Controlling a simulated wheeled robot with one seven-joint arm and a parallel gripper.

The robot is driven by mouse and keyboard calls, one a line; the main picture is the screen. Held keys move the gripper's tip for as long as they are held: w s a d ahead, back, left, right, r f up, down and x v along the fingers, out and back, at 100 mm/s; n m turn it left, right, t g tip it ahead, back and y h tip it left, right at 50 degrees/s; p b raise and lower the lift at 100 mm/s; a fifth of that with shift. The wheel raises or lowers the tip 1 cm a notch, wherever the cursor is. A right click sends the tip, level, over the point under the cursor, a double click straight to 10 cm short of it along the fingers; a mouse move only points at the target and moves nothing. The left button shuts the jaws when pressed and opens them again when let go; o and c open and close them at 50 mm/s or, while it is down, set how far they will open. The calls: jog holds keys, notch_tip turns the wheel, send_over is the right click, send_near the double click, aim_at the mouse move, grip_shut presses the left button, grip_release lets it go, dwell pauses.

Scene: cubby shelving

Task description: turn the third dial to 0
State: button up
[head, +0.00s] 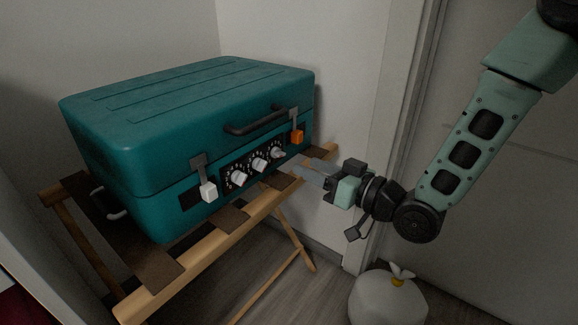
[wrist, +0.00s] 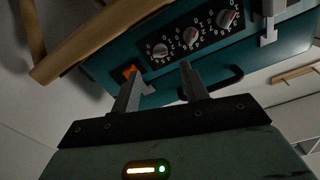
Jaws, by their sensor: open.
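A teal case (head: 150,130) has a black panel with three white dials in a row on its front. The wrist view shows the case inverted. There the third dial (wrist: 160,51) is leftmost, ahead of the gap between my fingertips (wrist: 159,74). Numerals ring the dials; their exact settings are too small to read.
The case rests on a wooden folding stand (head: 205,250). A white rounded object (head: 385,300) is on the floor below my arm.

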aim_at(278, 154)
jog(key=b+x, duration=0.1)
jog(key=x, duration=0.5)
jog(key=shift+w+a, duration=0.15)
jog(key=shift+a, duration=0.05)
grip_shut()
